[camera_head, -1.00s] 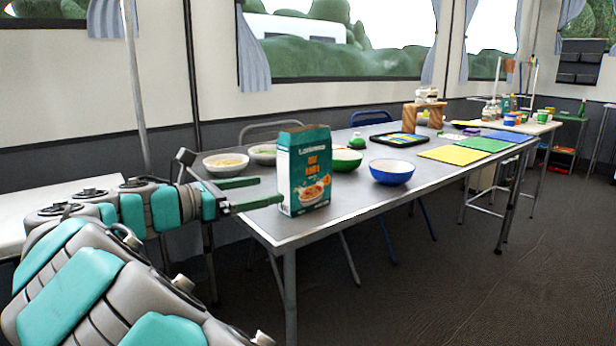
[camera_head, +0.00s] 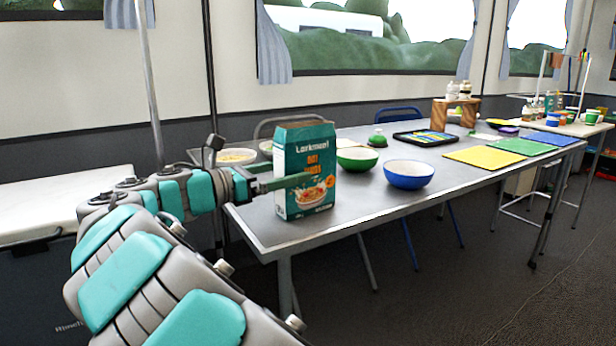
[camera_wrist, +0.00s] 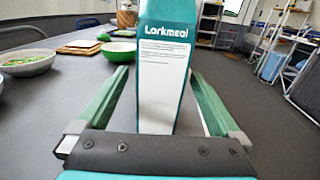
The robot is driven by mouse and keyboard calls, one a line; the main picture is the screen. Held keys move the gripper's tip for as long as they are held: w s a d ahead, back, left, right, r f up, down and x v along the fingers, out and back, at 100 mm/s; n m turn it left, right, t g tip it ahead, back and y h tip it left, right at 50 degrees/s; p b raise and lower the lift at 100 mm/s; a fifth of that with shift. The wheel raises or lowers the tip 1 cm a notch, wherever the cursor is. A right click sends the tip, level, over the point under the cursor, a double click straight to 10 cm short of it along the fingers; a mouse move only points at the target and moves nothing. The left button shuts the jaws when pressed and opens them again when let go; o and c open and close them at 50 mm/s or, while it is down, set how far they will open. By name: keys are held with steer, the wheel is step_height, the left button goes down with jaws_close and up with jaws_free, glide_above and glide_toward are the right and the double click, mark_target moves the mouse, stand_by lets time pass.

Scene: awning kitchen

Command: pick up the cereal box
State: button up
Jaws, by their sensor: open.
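The cereal box (camera_head: 305,160) is teal and white with a bowl picture on its front and stands upright near the table's near left corner. In the wrist view its narrow white side (camera_wrist: 163,85) faces me, with "Larkmeal" at the top. My gripper (camera_head: 292,178) is open, with its green fingers on either side of the box. In the wrist view my gripper (camera_wrist: 160,78) shows a gap between each finger and the box.
The grey table (camera_head: 350,212) also holds a green bowl (camera_head: 357,160) and a blue bowl (camera_head: 409,175) right of the box. A pale bowl (camera_head: 237,156) stands behind my gripper. Yellow, green and blue mats lie farther right. The table's front edge is close to the box.

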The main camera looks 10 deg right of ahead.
mark_target(306, 167)
steer(key=x, duration=0.5)
steer(key=shift+b, duration=0.4)
steer(key=shift+r, duration=0.1)
steer(key=shift+c, duration=0.2)
steer(key=c, duration=1.4)
